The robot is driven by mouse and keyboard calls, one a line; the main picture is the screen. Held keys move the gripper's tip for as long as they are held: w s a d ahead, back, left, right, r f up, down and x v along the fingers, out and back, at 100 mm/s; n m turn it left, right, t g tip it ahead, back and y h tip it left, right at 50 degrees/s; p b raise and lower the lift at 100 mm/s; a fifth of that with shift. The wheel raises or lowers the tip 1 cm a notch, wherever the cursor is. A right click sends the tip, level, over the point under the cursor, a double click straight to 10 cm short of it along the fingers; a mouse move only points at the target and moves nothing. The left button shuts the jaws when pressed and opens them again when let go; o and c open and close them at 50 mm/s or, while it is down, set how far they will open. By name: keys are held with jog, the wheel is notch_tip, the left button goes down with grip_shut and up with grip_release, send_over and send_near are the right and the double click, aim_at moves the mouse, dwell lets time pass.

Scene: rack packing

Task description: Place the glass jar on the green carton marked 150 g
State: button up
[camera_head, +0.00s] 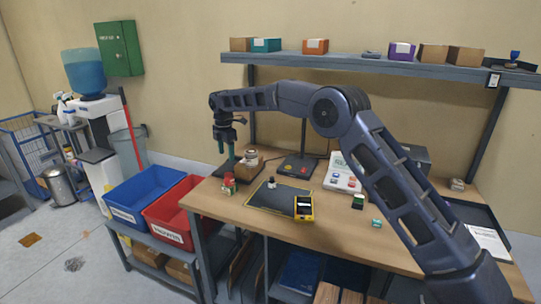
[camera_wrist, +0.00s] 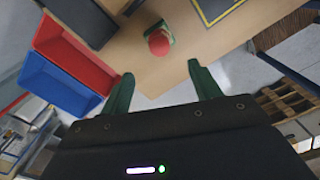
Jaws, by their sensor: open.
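A small thing with a round red top, seemingly the jar (camera_head: 229,177), stands near the left front edge of the workbench. The red top also shows in the wrist view (camera_wrist: 158,43), beyond my fingertips. A small green and white piece, seemingly the green carton (camera_wrist: 166,29), shows right at it; I cannot tell whether the jar rests on it or stands beside it. The 150 g mark and the glass are too small to make out. My gripper (camera_head: 226,152) points down above them, open and empty. Its two green fingers are spread apart in the wrist view (camera_wrist: 163,88).
A brown box (camera_head: 247,166) stands just behind. A black mat (camera_head: 278,199) with a small item and a yellow device (camera_head: 304,207) lie to the right. Red (camera_head: 169,215) and blue (camera_head: 143,188) bins flank the bench's left end. A shelf (camera_head: 350,64) hangs above.

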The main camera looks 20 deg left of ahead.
jog(key=w+d+r+m, duration=0.35)
jog(key=d+r, duration=0.25)
jog(key=d, duration=0.5)
jog(key=w+d+r+m+t, duration=0.1)
jog(key=w+d+r+m, duration=0.25)
jog(key=d+r, duration=0.45)
jog(key=w+d+r+m, duration=0.2)
jog(key=w+d+r, duration=0.2)
jog(key=d, duration=0.9)
jog(key=s+d+r+m+t, duration=0.1)
jog(key=d+r+m, duration=0.1)
jog(key=d, duration=0.5)
jog(key=d+r+m, duration=0.3)
jog(key=d, duration=0.5)
jog(key=s+d+m+t, duration=0.1)
jog(key=s+d+m, duration=0.35)
jog(key=d, duration=0.65)
jog(key=s+d+m, duration=0.3)
jog(key=s+d, duration=0.3)
jog(key=d, duration=0.5)
jog(key=s+d+f+m, duration=0.4)
jog(key=s+d, duration=0.3)
jog(key=s, duration=0.2)
jog(key=s+d+f+m+t, duration=0.1)
jog(key=s+d+f+m, duration=0.4)
jog(key=s+d, duration=0.2)
jog(key=shift+s+t, duration=0.3)
jog(key=shift+s, duration=0.7)
